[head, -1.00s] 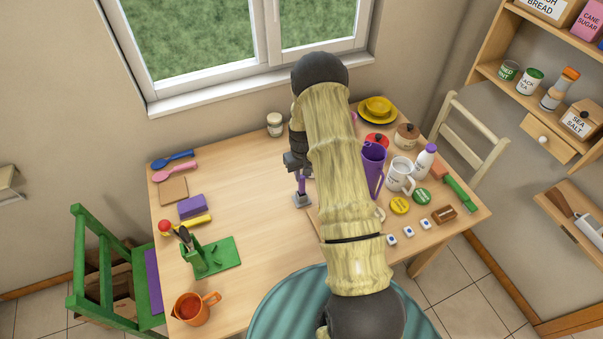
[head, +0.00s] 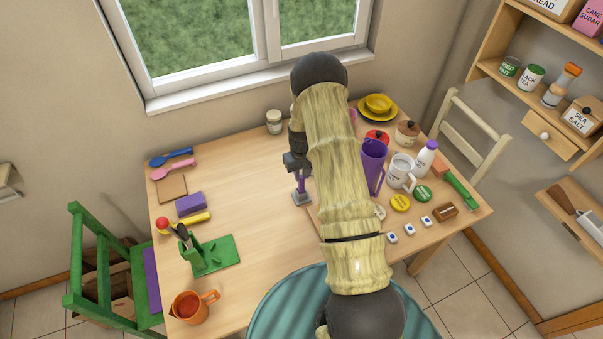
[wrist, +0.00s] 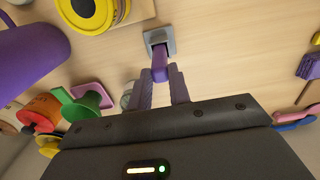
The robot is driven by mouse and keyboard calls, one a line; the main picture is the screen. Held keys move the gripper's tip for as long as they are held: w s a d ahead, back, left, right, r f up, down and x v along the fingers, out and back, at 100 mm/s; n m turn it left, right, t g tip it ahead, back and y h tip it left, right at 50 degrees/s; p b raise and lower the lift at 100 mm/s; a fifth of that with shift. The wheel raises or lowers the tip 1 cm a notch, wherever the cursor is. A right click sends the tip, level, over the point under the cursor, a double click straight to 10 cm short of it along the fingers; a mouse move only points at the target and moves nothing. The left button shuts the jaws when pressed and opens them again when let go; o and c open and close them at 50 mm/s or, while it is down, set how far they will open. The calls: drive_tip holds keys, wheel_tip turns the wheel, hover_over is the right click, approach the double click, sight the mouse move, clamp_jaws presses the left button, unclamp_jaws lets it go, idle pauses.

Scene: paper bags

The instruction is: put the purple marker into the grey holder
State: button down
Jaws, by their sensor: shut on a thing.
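My gripper (wrist: 161,77) is shut on the purple marker (wrist: 159,62), with a finger on each side of it. The marker points down at the grey holder (wrist: 171,45), a small square block standing on the table with a dark opening. In the wrist view the marker's lower end meets the opening and seems to be in it; how deep it sits cannot be told. In the head view the marker (head: 302,186) is upright directly over the grey holder (head: 302,199), and my arm hides part of the gripper.
A purple pitcher (head: 373,167), white mug (head: 401,173) and several small items crowd the right of the table. A green stand (head: 213,262) with utensils, an orange mug (head: 190,308) and a purple block (head: 190,204) are at the left. The table between is clear.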

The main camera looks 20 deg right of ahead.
drive_tip(key=shift+f+b, duration=0.45)
drive_tip(key=shift+f, duration=0.2)
drive_tip(key=c, duration=1.2)
unclamp_jaws()
drive_tip(key=shift+c, duration=0.2)
drive_tip(key=shift+r, duration=0.1)
drive_tip(key=shift+r+p, duration=0.45)
drive_tip(key=shift+r, duration=0.2)
drive_tip(key=shift+r+p, duration=1.05)
drive_tip(key=shift+r, duration=0.85)
wheel_tip(320, 180, up, 17)
drive_tip(key=b, duration=0.4)
drive_tip(key=shift+r, duration=0.15)
